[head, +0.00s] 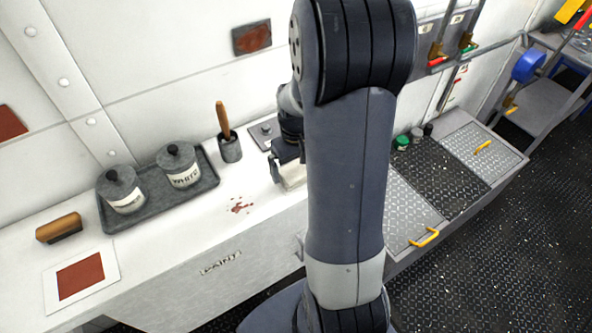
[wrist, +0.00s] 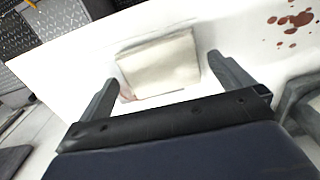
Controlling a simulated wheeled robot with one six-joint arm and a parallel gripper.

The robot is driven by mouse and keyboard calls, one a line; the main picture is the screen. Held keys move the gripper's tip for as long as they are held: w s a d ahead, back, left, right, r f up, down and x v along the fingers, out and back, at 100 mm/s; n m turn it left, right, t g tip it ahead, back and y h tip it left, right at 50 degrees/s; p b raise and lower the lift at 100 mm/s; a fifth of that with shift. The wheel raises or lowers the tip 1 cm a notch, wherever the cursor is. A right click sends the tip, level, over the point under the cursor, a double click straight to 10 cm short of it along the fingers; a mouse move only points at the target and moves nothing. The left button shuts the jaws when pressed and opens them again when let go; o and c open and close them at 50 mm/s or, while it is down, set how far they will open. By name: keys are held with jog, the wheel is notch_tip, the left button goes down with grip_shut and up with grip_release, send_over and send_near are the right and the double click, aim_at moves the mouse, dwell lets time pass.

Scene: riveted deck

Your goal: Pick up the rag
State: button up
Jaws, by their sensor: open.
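The rag is a folded cream-white cloth (wrist: 160,62) lying on the white counter in the wrist view, with a faint reddish stain at its lower left corner. My gripper (wrist: 164,78) is open, and its two fingers point towards the rag, one on each side of it. I cannot tell how high the fingers are above the counter. In the head view my gripper (head: 289,172) is partly hidden by my arm, and a pale piece of the rag (head: 293,178) shows just under it.
Dark red paint spots (head: 240,207) lie left of the gripper. A grey tray (head: 207,190) holds two lidded pots, and a holder with a wooden-handled tool (head: 229,148) stands beside it. A brush (head: 59,228) and a red sample card (head: 80,277) lie at far left.

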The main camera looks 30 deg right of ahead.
aim_at(295, 169)
jog(key=shift+f, duration=0.15)
jog(key=c, duration=0.9)
notch_tip(295, 169, up, 10)
jog(key=shift+b, duration=0.4)
jog(key=o, duration=0.4)
jog(key=shift+c, duration=1.3)
jog(key=shift+a, duration=0.1)
jog(key=shift+c, duration=0.3)
